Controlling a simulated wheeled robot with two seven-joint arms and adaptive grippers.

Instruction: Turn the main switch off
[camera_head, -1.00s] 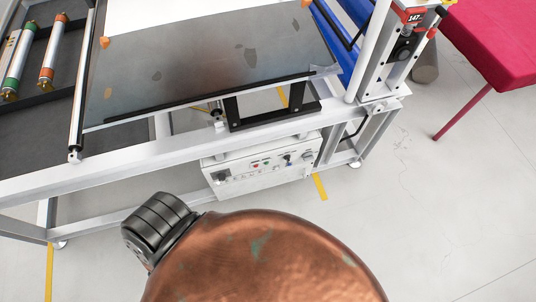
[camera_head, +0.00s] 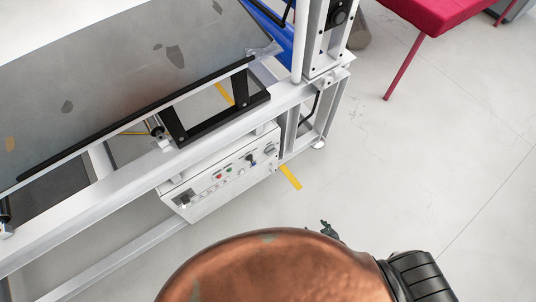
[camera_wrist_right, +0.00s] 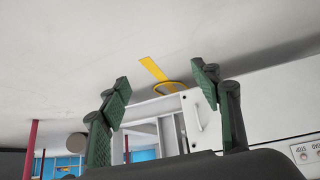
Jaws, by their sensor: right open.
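A white control box (camera_head: 225,180) hangs under the machine frame in the head view. Its front has a dark switch at its left end (camera_head: 186,200), small coloured buttons (camera_head: 222,175) in the middle, and a dark knob at its right end (camera_head: 270,150). I cannot read which one is the main switch. My right gripper (camera_head: 330,231) shows just past my copper-coloured body, apart from the box. In the right wrist view the right gripper (camera_wrist_right: 161,76) is open and empty, its green-padded fingers spread. A corner of the box panel with buttons (camera_wrist_right: 304,156) shows at the lower right there.
The machine's white frame (camera_head: 130,170) carries a grey sheet (camera_head: 120,75) above the box. A red table (camera_head: 430,14) with thin legs stands at upper right. A yellow floor strip (camera_head: 290,176) lies beside the box. The floor to the right is clear.

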